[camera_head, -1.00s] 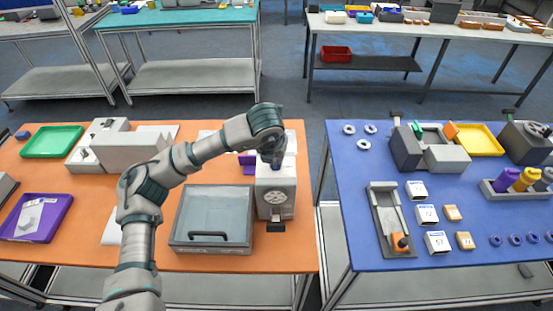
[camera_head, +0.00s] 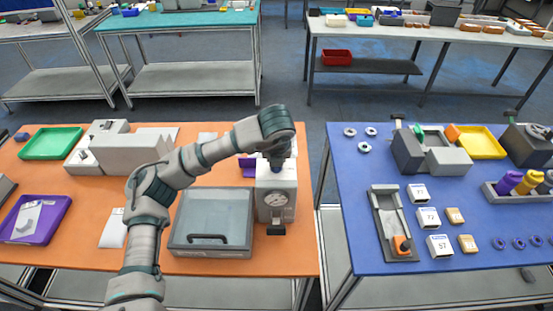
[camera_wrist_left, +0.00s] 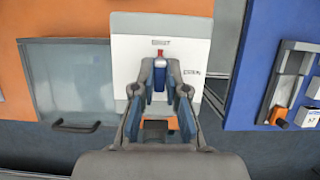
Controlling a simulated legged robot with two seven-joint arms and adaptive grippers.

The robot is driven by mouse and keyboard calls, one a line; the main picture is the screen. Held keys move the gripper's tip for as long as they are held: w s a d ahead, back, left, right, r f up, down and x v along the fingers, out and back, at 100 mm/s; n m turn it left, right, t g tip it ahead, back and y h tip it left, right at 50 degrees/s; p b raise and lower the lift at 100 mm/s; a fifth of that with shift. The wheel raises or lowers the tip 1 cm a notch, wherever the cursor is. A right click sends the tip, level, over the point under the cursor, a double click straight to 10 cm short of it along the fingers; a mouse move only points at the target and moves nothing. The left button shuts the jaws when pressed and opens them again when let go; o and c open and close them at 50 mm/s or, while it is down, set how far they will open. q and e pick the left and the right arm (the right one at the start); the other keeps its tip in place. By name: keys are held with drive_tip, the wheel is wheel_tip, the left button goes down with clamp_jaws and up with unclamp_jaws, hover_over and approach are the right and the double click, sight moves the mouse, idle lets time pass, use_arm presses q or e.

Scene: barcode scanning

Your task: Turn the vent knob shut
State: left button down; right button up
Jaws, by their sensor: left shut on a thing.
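The vent knob (camera_wrist_left: 160,74) is blue with a red mark at its far end, in the wrist view. The red mark points up toward the upper label on the white top of the grey box (camera_wrist_left: 125,45). Another label is to the right; both are too small to read surely. My left gripper (camera_wrist_left: 160,85) is shut on the knob, a finger on each side. In the head view the gripper (camera_head: 277,160) is above the box (camera_head: 285,180), and its wrist mostly hides the knob. The box front has a round gauge (camera_head: 276,199). My right gripper is not in view.
A clear-lidded case (camera_head: 212,215) with a dark handle stands just left of the box on the orange table (camera_head: 90,250). A purple thing (camera_head: 247,162) is behind. The blue table (camera_head: 345,230) with several parts is right, across a gap.

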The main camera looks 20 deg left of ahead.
use_arm(q)
drive_tip(key=c, duration=1.2)
unclamp_jaws()
drive_tip(key=shift+s+f, duration=0.15)
drive_tip(key=shift+r, duration=0.3)
drive_tip(key=v, duration=1.1)
drive_tip(key=shift+d, duration=0.2)
drive_tip(key=shift+s+r, duration=0.1)
drive_tip(key=shift+r, duration=0.05)
